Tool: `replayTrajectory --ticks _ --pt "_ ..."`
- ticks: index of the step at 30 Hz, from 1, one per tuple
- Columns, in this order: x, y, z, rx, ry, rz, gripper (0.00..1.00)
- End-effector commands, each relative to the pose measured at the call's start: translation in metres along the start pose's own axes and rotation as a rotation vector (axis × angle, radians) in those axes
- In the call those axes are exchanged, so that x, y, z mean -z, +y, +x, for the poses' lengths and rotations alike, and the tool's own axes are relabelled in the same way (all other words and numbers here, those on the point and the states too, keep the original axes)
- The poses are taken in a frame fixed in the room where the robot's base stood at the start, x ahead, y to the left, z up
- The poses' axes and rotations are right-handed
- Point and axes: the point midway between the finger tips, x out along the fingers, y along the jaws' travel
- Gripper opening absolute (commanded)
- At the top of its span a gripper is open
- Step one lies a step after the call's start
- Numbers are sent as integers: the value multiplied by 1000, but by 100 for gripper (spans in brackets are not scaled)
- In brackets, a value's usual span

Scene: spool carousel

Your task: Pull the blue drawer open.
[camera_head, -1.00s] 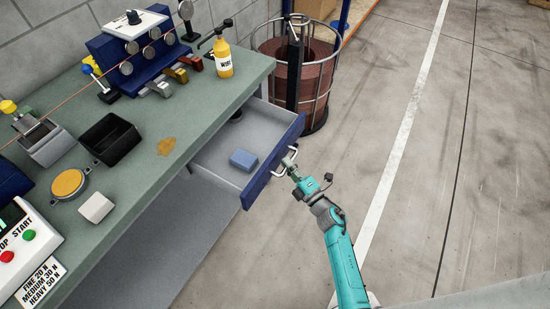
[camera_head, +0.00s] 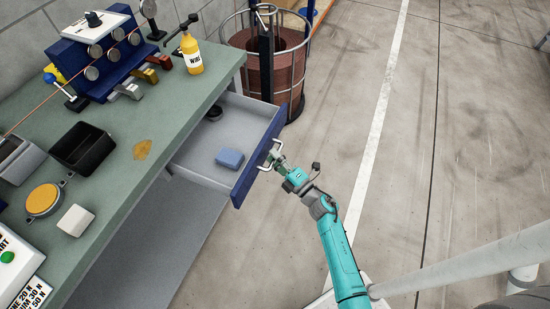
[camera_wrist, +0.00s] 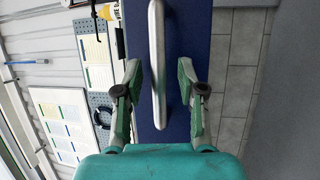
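The blue drawer (camera_head: 257,160) is pulled partway out of the bench, its grey inside showing. Its metal handle (camera_head: 270,156) is on the blue front. My gripper (camera_head: 276,162) is at the handle. In the wrist view, the handle (camera_wrist: 157,60) runs between the two fingers of my gripper (camera_wrist: 158,72), with a gap visible on each side, so the fingers look open around it. The blue drawer front (camera_wrist: 198,30) lies behind the handle.
A blue block (camera_head: 229,158) and a dark round thing (camera_head: 214,113) lie in the drawer. The green bench top (camera_head: 120,185) holds a yellow bottle (camera_head: 192,58) and a black bin (camera_head: 83,150). A caged reddish spool (camera_head: 285,75) stands behind the drawer. The floor right is clear.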

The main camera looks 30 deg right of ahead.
Motion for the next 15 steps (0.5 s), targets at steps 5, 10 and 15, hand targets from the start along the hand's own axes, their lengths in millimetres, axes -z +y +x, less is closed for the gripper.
replayTrajectory --ticks 5,10,15 --pt "0 0 -4 0 0 0 39" --pt "0 -1 -26 2 -3 0 39" --pt "-1 0 -61 1 -5 0 39"
